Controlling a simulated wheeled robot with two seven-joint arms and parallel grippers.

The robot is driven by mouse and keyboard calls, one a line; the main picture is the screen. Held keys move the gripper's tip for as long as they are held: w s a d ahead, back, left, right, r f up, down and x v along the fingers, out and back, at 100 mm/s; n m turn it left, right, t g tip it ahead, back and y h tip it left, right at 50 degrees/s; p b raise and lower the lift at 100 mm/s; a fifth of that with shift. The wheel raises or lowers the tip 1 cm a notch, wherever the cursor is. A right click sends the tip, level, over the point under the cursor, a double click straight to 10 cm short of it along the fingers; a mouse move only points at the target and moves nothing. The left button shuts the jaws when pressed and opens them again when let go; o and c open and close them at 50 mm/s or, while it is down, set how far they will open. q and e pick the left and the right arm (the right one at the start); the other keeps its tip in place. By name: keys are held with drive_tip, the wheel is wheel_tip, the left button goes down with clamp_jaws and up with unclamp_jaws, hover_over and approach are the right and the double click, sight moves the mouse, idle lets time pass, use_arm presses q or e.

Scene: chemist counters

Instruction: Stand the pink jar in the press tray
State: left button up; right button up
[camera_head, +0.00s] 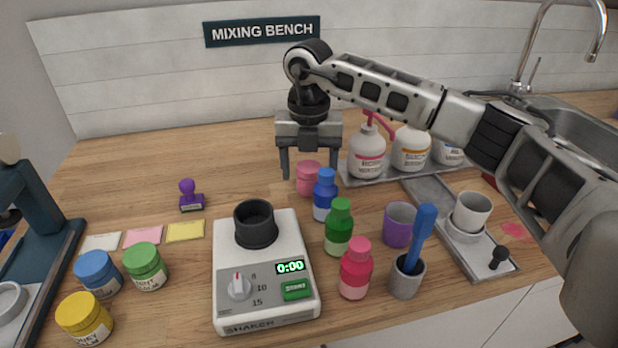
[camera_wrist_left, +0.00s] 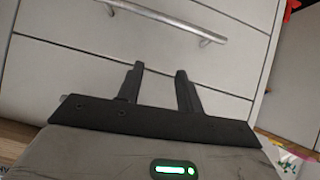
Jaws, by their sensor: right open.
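The pink jar (camera_head: 308,179) stands on the wooden counter in the head view, behind a blue bottle that hides part of its right side. My right gripper (camera_head: 309,168) is open, its fingers pointing down by the jar, one toward each side; I cannot tell whether they touch it. A dark press (camera_head: 40,215) stands at the left edge, with a pale tray (camera_head: 38,300) and a metal ring at its base, partly cut off. My left gripper (camera_wrist_left: 157,85) is open and empty in the left wrist view, in front of white drawers.
Blue (camera_head: 324,196), green (camera_head: 339,228) and pink-red (camera_head: 355,270) bottles stand in front of the jar. A shaker (camera_head: 265,290) stands mid-counter. Lidded blue (camera_head: 97,273), green (camera_head: 145,266) and yellow (camera_head: 84,318) jars stand near the press. The back left counter is mostly clear.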

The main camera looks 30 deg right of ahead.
drive_tip(key=shift+f, duration=0.75)
drive_tip(key=c, duration=1.1)
drive_tip(key=shift+c, duration=0.3)
drive_tip(key=shift+r, duration=0.2)
